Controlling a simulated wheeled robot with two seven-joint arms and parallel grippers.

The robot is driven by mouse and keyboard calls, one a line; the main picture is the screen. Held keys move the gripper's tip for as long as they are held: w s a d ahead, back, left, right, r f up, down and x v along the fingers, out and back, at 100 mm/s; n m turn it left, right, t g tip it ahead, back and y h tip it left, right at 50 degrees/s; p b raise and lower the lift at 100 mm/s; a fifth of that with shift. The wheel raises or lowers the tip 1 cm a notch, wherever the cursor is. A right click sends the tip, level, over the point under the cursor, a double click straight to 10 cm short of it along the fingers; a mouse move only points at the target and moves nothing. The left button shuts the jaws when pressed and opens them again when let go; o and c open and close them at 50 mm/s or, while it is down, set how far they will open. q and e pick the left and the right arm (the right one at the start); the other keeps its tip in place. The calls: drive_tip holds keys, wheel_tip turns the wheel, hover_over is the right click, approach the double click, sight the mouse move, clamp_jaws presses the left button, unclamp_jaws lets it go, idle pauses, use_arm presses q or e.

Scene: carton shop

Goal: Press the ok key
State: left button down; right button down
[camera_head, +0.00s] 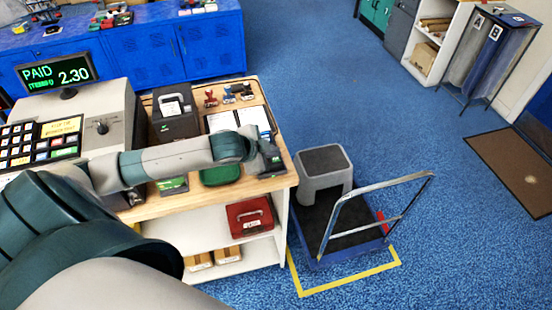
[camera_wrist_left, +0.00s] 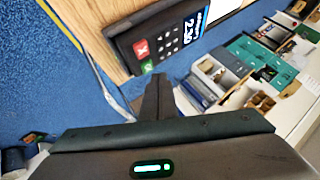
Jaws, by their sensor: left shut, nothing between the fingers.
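A dark card terminal (camera_wrist_left: 170,42) lies on the wooden counter in the left wrist view. Its lit screen (camera_wrist_left: 197,25) shows 2.30. It has a red X key (camera_wrist_left: 141,47) and a green key (camera_wrist_left: 148,66) at its near end; the green key's marking is too small to read. My left gripper (camera_wrist_left: 160,80) is shut and empty, its tips appearing just below and right of the green key. I cannot tell whether they touch anything. In the head view my left gripper (camera_head: 272,163) is over the counter's right end, and I cannot make out the terminal there. My right gripper is not in view.
A cash register (camera_head: 112,112) stands on the counter (camera_head: 215,200) at left, its display (camera_head: 56,73) reading PAID 2.30. A black printer (camera_head: 175,122) and a green pad (camera_head: 221,175) are close to my arm. A trolley (camera_head: 345,240) and grey step stool (camera_head: 324,170) stand right of the counter.

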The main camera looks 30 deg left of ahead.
sight(273, 162)
use_arm(q)
drive_tip(key=shift+f, duration=0.85)
idle(1.4)
drive_tip(key=shift+r, duration=0.15)
drive_tip(key=shift+r+p, duration=0.65)
drive_tip(key=shift+r, duration=0.05)
idle(0.3)
drive_tip(key=shift+r, duration=2.5)
